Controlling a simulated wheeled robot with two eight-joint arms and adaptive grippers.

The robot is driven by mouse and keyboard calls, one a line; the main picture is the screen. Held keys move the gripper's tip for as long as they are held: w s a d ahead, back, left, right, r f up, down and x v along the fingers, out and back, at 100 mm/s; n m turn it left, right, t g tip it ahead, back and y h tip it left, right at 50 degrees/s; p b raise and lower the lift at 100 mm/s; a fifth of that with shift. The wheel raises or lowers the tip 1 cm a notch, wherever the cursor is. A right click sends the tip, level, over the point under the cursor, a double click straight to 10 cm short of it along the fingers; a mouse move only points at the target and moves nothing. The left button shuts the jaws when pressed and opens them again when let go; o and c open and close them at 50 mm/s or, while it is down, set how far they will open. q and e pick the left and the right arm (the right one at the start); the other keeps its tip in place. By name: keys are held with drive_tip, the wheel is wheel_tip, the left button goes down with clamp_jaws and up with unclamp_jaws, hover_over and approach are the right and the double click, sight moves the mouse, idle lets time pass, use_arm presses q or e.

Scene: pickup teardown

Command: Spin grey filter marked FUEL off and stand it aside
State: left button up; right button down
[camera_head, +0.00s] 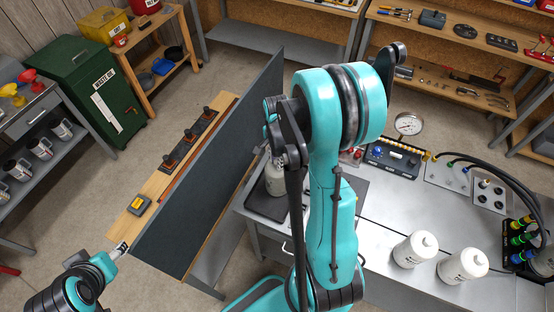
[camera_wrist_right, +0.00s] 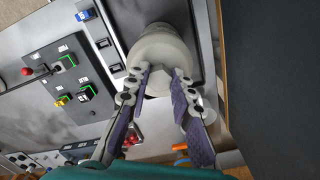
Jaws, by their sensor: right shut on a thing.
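A grey-white filter (camera_head: 274,182) is at the left end of the steel bench, over a black tray (camera_head: 262,207). It is partly hidden behind my right arm, and no FUEL marking is readable on it. My right gripper (camera_head: 279,157) is above it. In the right wrist view the right gripper's fingers (camera_wrist_right: 161,73) are shut on the narrow end of the filter (camera_wrist_right: 163,45). Whether the filter rests on the tray is hidden. My left gripper (camera_head: 121,249) is at the lower left, away from the filter; its jaws are too small to read.
Two white filters (camera_head: 415,249) (camera_head: 463,266) stand on the right of the steel bench (camera_head: 375,215). A dark upright panel (camera_head: 215,165) stands close left of the tray. A gauge (camera_head: 408,124) and hoses are at the back.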

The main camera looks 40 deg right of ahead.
drive_tip(key=shift+f, duration=0.1)
drive_tip(key=c, duration=1.2)
unclamp_jaws()
wheel_tip(320, 180, up, 12)
drive_tip(key=shift+r, duration=0.1)
drive_tip(key=shift+s+a, duration=0.1)
